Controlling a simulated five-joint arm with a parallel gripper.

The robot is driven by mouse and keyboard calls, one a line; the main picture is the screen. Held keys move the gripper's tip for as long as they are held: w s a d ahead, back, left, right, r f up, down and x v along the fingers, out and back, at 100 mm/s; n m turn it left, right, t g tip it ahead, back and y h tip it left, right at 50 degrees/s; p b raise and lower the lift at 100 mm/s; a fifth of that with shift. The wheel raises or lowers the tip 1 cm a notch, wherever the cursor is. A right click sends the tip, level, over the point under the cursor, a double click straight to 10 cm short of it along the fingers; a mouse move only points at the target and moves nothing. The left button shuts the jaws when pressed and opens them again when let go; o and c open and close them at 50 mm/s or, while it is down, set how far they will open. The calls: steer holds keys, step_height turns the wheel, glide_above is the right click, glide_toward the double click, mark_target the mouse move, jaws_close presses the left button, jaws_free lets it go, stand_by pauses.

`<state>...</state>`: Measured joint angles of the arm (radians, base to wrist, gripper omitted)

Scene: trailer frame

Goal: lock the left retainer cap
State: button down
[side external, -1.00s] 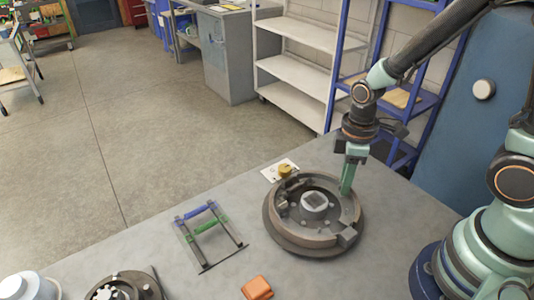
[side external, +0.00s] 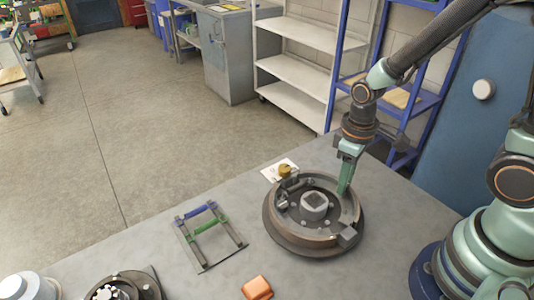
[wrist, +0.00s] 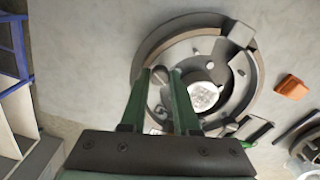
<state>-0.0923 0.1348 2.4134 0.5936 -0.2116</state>
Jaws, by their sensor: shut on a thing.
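The round brake assembly (side external: 275,238) lies flat on the grey bench, with a raised hub (side external: 314,203) in its middle. My gripper (side external: 345,190) points down inside its rim, on the right side of the hub in the side view. In the wrist view my gripper's two green fingers (wrist: 160,74) reach onto the plate beside the bright hub (wrist: 203,96). They are shut on a small round part (wrist: 160,73), apparently the retainer cap. It is mostly hidden in the side view, and I cannot tell whether it is locked.
A yellow knob (side external: 285,170) on a white card stands just behind the assembly. A frame with blue and green bars (side external: 210,227) lies to the left. An orange block (side external: 257,288) sits at the front. Another round assembly (side external: 120,286) is at front left. Bare bench lies between them.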

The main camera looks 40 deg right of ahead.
steer(key=m, duration=1.2)
stand_by(0.5)
steer(key=c, duration=0.6)
jaws_free()
steer(key=shift+c, duration=0.2)
step_height(320, 180, up, 12)
